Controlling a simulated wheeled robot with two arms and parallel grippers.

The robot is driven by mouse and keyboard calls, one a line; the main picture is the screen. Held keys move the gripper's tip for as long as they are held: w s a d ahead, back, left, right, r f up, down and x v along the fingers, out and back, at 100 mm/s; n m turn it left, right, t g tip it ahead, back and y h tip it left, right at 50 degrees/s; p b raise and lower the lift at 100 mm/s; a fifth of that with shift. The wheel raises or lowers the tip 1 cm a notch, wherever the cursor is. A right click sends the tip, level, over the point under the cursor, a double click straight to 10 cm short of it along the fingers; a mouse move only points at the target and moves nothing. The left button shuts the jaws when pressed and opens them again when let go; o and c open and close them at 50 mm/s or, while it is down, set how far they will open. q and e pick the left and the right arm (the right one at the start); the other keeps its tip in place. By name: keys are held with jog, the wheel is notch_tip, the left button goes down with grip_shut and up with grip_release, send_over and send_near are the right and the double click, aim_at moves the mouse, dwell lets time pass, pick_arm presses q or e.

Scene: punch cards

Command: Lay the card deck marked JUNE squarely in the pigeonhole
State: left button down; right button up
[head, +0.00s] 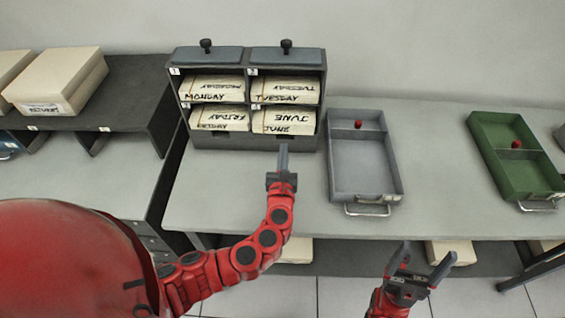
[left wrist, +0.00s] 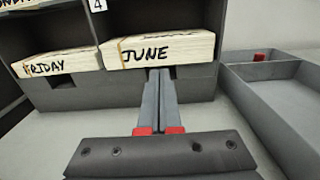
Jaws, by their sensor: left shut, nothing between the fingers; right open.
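The card deck marked JUNE (head: 285,121) lies in the lower right pigeonhole of the grey rack (head: 259,143). It also shows in the left wrist view (left wrist: 160,50), its front face lettered JUNE, sitting slightly askew with its left end tilted towards me. My left gripper (head: 283,150) is shut and empty in front of the deck. In the left wrist view its fingertips (left wrist: 160,72) are at the notch just below the deck's front edge; I cannot tell whether they touch it. My right gripper (head: 424,258) is open and empty, in front of the table edge.
Decks MONDAY (head: 211,88), TUESDAY (head: 285,90) and FRIDAY (head: 219,118) fill the other pigeonholes. A grey tray (head: 362,186) stands right of the rack, a green tray (head: 517,187) further right. A dark shelf (head: 130,92) with decks is at left. Table between the trays is clear.

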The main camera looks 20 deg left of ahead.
aim_at(284, 133)
pick_arm(q)
jog(key=shift+p+x, duration=0.55)
jog(key=shift+x, duration=1.8)
jog(key=shift+f, duration=0.1)
jog(key=shift+w, duration=0.1)
jog(key=shift+w+a, duration=0.2)
jog(key=shift+w, duration=0.4)
